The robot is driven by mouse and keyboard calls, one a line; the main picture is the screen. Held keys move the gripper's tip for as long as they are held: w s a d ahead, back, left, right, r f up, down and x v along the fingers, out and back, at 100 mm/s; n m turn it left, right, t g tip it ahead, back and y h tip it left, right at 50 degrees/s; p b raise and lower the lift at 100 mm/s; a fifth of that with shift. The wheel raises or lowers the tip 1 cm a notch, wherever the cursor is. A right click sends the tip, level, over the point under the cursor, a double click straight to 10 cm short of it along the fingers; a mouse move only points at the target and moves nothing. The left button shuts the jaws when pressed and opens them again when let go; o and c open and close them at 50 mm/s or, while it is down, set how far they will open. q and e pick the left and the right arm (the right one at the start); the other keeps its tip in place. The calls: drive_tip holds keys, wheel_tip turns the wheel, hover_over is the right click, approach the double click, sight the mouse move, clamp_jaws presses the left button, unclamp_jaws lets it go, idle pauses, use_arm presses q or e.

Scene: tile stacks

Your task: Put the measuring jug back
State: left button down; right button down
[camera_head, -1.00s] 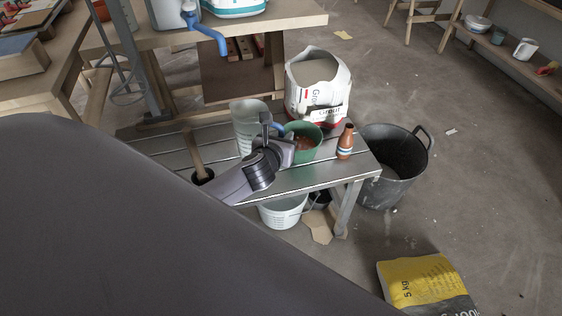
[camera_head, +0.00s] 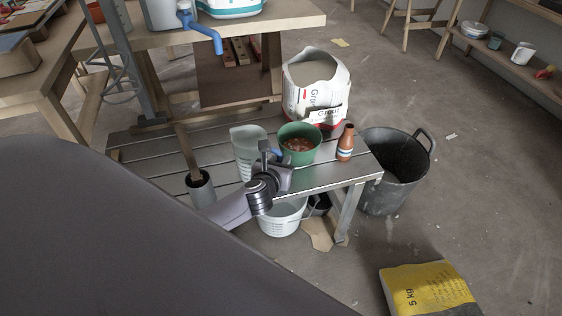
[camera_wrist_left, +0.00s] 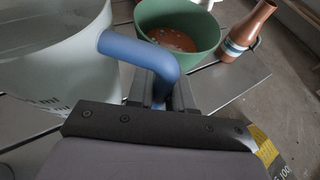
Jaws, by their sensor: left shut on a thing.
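The measuring jug (camera_head: 246,142) is translucent with a blue handle and printed marks. It is at the slatted metal bench (camera_head: 334,177), left of the green pot. My left gripper (camera_head: 272,160) is shut on the jug's blue handle, in front of the pot. In the left wrist view the jug (camera_wrist_left: 45,75) fills the upper left, and its handle (camera_wrist_left: 138,52) runs down between the fingers. The jug looks upright; its base is partly hidden, and I cannot tell whether it touches the bench. My right gripper is not in view.
The green pot (camera_head: 312,156) with brown contents stands close right of the jug, then a brown bottle (camera_head: 345,142). A grout bag (camera_head: 301,97) stands behind. A cylinder (camera_head: 202,193) with a wooden handle stands left. A black bucket (camera_head: 409,168) stands right.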

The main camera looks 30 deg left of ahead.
use_arm(q)
drive_tip(key=c, duration=1)
unclamp_jaws()
drive_tip(key=shift+f, duration=0.1)
